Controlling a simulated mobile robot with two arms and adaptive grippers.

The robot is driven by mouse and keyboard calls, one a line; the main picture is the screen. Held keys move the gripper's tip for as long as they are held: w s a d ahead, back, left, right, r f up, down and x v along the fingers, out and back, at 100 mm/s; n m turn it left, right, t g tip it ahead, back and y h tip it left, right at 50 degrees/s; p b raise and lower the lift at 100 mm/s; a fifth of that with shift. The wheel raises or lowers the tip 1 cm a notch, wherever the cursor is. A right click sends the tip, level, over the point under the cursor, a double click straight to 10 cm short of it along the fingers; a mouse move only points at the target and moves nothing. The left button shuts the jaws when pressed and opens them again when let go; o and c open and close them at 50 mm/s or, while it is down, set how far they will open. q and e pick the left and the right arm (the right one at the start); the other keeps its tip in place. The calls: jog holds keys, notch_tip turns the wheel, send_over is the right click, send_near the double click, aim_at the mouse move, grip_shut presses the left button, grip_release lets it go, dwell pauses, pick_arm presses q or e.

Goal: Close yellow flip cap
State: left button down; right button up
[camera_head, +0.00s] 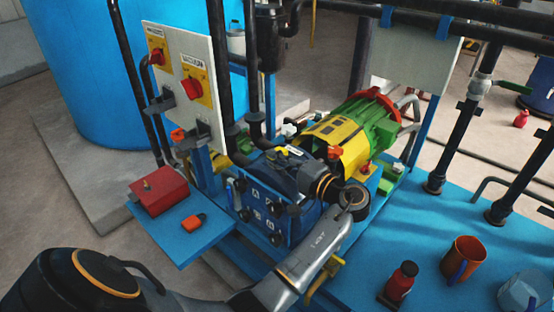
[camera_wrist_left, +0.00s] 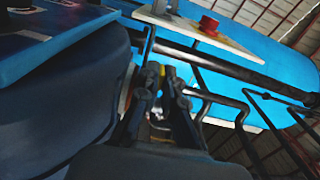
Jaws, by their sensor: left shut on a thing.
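The yellow flip cap (camera_head: 282,150) shows as a small yellow piece at the tip of my left gripper (camera_head: 288,158), above the dark blue box with labelled knobs. My left arm reaches in from the lower left and bends back, so the gripper points left. In the left wrist view the fingers of my left gripper (camera_wrist_left: 164,80) are close together, with a bit of the yellow cap (camera_wrist_left: 163,71) between their tips. The gripper is shut on it. The fingers hide most of the cap, so its angle and hinge cannot be told. My right gripper is not in view.
A white panel with red switches (camera_head: 191,88) stands left of the gripper. A yellow and green motor (camera_head: 345,135) is close on the right, with dark pipes behind. A red box (camera_head: 158,190) and orange padlock (camera_head: 194,222) lie on the left shelf. An orange mug (camera_head: 463,259) stands right.

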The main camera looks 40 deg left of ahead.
pick_arm(q)
jog(key=c, duration=1.5)
grip_release()
jog(key=shift+f, duration=0.1)
jog(key=d, duration=0.8)
jog(key=shift+s, duration=0.3)
